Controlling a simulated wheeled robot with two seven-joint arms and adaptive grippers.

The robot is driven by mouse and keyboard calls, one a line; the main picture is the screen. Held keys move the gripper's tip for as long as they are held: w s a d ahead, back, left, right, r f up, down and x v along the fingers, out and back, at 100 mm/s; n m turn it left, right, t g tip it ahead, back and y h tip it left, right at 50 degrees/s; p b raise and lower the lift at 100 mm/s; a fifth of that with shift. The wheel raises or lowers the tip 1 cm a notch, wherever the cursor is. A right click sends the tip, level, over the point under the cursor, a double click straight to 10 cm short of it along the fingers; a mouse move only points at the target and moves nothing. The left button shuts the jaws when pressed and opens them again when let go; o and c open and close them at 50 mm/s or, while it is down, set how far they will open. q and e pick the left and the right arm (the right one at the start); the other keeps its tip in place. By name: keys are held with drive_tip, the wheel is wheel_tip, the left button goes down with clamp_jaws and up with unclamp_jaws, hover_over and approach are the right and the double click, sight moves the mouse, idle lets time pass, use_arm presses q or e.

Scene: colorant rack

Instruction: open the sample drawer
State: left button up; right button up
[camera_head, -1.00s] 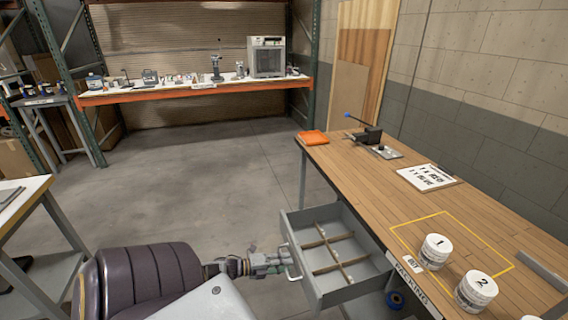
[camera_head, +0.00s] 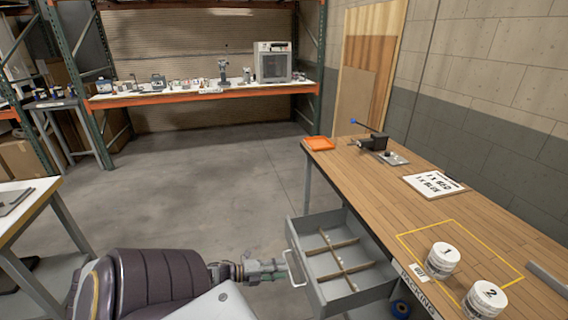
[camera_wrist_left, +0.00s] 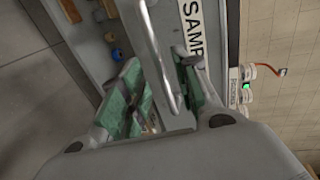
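The grey sample drawer (camera_head: 313,283) stands pulled out from under the wooden bench, with wooden dividers and no contents that I can make out. Its bar handle (camera_head: 293,268) is on the front. My left gripper (camera_head: 284,270) is at the handle. In the left wrist view the handle (camera_wrist_left: 160,50) runs between the green-padded fingers of my left gripper (camera_wrist_left: 160,95), which stand apart with gaps beside the bar. The drawer's label (camera_wrist_left: 194,28) reads "SAMP", the rest cut off. My right gripper is out of view.
The bench (camera_head: 400,205) carries white tubs marked 1 (camera_head: 443,260) and 2 (camera_head: 484,300), a sign (camera_head: 433,185), an orange tray (camera_head: 319,143) and a black tool (camera_head: 372,140). A table (camera_head: 25,205) stands at left. The floor between is clear.

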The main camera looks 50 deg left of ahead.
use_arm(q)
drive_tip(key=v, duration=0.8)
drive_tip(key=shift+s, duration=0.1)
idle(0.9)
